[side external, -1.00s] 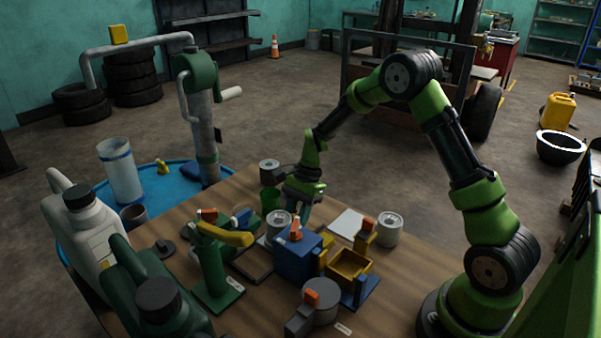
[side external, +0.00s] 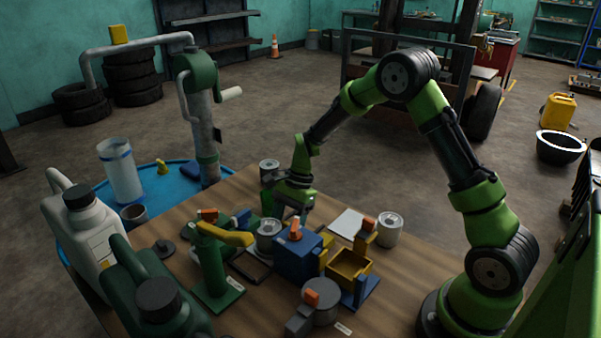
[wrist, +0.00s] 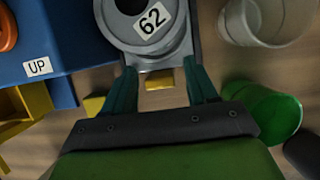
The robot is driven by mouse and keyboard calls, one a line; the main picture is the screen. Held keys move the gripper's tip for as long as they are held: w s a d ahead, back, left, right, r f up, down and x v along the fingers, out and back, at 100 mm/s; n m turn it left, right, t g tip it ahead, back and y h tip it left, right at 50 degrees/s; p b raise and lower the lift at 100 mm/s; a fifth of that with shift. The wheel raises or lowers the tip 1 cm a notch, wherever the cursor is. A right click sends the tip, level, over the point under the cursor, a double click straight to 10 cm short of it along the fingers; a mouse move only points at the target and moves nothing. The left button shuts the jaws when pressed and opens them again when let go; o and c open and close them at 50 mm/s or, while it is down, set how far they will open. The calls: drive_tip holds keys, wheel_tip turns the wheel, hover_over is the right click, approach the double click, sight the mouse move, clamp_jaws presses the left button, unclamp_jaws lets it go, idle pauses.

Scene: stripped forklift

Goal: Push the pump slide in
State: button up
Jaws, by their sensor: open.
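In the wrist view, the grey pump slide (wrist: 194,32) carries a round grey can (wrist: 150,46) labelled 62. A small yellow tab (wrist: 159,80) shows at the slide's near end. My gripper (wrist: 160,70) is open, its two teal fingers spread at that end, one on each side of the tab. I cannot tell whether the fingertips touch the slide. In the side view the can (side external: 268,238) stands between the blue box (side external: 297,262) and the green stand with the yellow lever (side external: 222,235). My gripper (side external: 290,210) is behind the can; its fingertips are partly hidden.
The blue box (wrist: 50,35) with its UP label is left of the slide in the wrist view. A green cup (wrist: 262,115) and a clear cup (wrist: 265,18) stand close on the right.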

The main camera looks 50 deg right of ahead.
drive_tip(key=v, duration=1.7)
drive_tip(key=shift+f, duration=0.1)
